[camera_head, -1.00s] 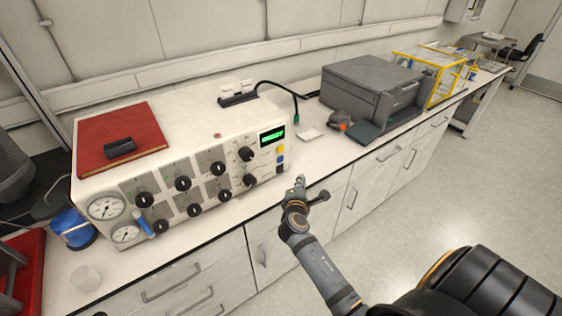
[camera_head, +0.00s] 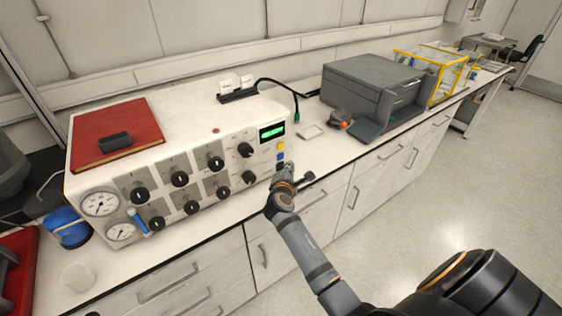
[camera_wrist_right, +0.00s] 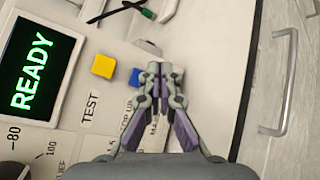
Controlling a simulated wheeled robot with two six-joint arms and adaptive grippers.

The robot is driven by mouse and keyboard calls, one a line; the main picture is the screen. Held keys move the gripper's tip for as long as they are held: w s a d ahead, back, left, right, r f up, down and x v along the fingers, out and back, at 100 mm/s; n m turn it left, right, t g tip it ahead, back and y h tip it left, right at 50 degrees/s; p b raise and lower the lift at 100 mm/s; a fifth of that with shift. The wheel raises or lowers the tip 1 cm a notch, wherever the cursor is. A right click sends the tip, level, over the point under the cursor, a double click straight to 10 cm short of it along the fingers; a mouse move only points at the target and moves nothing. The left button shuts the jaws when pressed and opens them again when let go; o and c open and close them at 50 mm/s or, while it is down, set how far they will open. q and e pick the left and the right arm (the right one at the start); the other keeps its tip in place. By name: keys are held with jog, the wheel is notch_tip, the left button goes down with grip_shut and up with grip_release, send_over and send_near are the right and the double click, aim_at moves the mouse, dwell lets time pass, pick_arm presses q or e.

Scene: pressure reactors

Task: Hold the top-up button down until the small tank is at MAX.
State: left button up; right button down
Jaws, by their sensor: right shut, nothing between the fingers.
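The blue top-up button (camera_head: 280,156) is on the right end of the white reactor panel's front, under a yellow button (camera_head: 280,145). In the right wrist view the blue button (camera_wrist_right: 135,77) has the label TOP UP (camera_wrist_right: 128,117) beside it. My right gripper (camera_head: 285,170) is shut and empty, its tips just below the blue button in the head view. In the wrist view the tips (camera_wrist_right: 160,68) are beside the blue button and overlap its edge; contact cannot be told. I cannot make out the small tank or its level. My left gripper is not in view.
The green display (camera_wrist_right: 37,75) reads READY. The yellow button (camera_wrist_right: 103,66) is beside the label TEST. Black knobs (camera_head: 246,150) and gauges (camera_head: 100,203) cover the panel. A grey printer-like device (camera_head: 365,85) stands farther right. Drawer handles line the bench front.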

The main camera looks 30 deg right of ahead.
aim_at(280, 157)
jog(key=shift+w+a, duration=0.1)
jog(key=shift+w, duration=0.95)
jog(key=shift+w+r, duration=0.1)
dwell(0.6)
jog(key=shift+w, duration=0.3)
jog(key=shift+w+b, duration=0.4)
jog(key=shift+w, duration=0.05)
dwell(0.6)
jog(key=shift+s, duration=0.1)
dwell(1.5)
jog(key=shift+s+p, duration=0.6)
jog(key=shift+s, duration=0.2)
